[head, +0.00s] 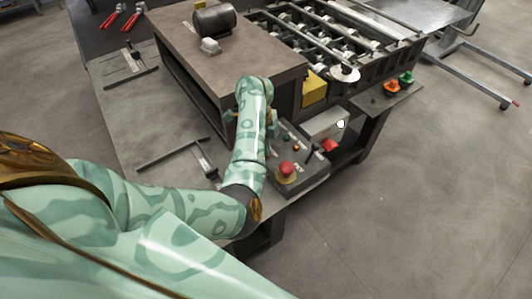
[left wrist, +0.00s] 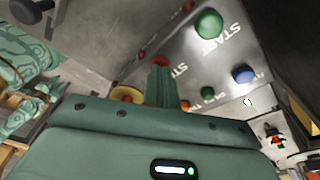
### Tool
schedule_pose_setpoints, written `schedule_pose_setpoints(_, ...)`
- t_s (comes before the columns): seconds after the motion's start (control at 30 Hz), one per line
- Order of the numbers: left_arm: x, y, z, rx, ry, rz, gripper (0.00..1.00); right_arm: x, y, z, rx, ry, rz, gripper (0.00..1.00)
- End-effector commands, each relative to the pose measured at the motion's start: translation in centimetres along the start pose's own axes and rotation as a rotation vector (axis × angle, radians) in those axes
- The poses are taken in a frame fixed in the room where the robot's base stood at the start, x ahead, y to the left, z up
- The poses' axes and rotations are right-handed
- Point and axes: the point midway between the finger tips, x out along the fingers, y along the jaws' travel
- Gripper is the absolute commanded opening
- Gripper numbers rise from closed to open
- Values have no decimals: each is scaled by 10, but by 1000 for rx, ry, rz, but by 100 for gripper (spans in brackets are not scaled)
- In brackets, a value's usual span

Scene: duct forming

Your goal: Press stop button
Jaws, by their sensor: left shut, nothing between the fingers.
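The grey control panel (head: 305,178) stands at the bench's front right corner. In the left wrist view its face shows a green button (left wrist: 208,24) labelled START and a red button (left wrist: 161,60) beside a partly covered label beginning "ST". My left gripper (left wrist: 160,72) is shut and empty, its fingertips overlapping the lower part of that red button; I cannot tell whether they touch it. In the head view my left forearm hides most of the gripper (head: 271,120) and part of the panel. A red mushroom button on yellow (head: 286,168) sits at the panel's near end. My right gripper is out of view.

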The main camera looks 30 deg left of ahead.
Motion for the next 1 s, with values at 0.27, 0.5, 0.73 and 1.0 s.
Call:
schedule_pose_setpoints(0.27, -9, 0, -2, 0, 0, 0, 0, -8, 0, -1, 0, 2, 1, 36)
schedule_pose_setpoints(0.5, -33, 0, -5, 0, 1, -1, 0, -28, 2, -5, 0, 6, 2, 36)
schedule_pose_setpoints(0.73, -55, 0, -9, 0, 1, 0, 0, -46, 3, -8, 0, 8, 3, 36)
schedule_pose_setpoints(1.0, -71, 0, -11, 0, -1, 0, 0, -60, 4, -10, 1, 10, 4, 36)
